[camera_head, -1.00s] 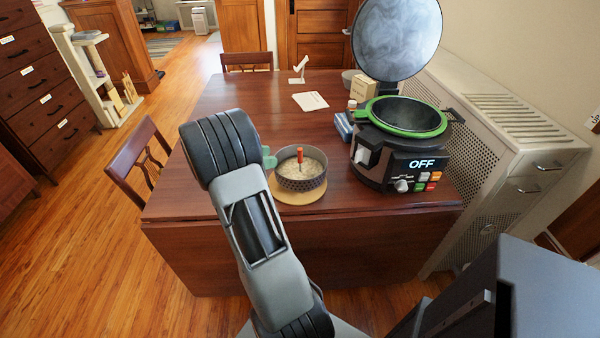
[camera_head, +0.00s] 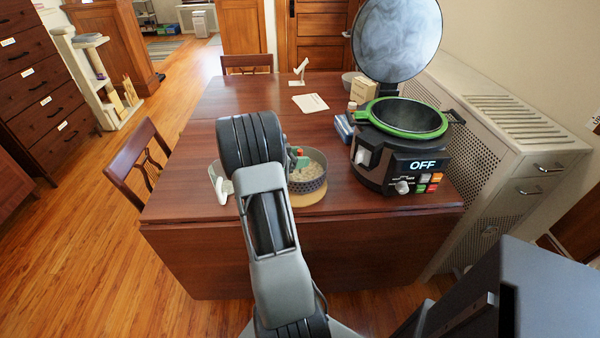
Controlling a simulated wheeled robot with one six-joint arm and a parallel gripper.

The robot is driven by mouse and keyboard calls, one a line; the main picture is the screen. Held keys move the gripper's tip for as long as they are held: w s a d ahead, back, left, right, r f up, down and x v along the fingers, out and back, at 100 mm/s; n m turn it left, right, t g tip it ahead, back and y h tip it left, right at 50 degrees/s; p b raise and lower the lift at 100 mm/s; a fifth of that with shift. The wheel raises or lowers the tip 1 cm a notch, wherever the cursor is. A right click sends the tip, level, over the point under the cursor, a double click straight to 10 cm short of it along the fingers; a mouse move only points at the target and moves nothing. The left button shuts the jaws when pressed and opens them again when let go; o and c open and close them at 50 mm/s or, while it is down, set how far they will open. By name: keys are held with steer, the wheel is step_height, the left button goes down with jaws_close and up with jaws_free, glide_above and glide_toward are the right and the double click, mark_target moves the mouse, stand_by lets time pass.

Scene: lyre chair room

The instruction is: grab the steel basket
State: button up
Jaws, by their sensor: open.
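The steel basket (camera_head: 309,184) is a round grey perforated basket with pale contents. It stands on a round tan board (camera_head: 308,198) near the front edge of the wooden table. Its red-orange handle (camera_head: 298,151) rises at its left side and is partly covered. My gripper (camera_head: 257,172) is mostly hidden behind my arm. One pale finger shows left of the arm, and a greenish part shows right of it, overlapping the basket's left side in the picture. The gripper is open. I cannot tell whether it touches the basket.
A cooker (camera_head: 392,178) with a green rim, raised lid and "OFF" display stands right of the basket. A blue box (camera_head: 343,127), a small bottle (camera_head: 352,106) and a yellow box (camera_head: 363,89) are beside it. A white card (camera_head: 311,103) lies behind.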

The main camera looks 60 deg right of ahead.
steer(key=shift+s+d, duration=0.1)
steer(key=shift+d, duration=0.1)
steer(key=shift+c, duration=0.2)
jaws_close()
stand_by(0.4)
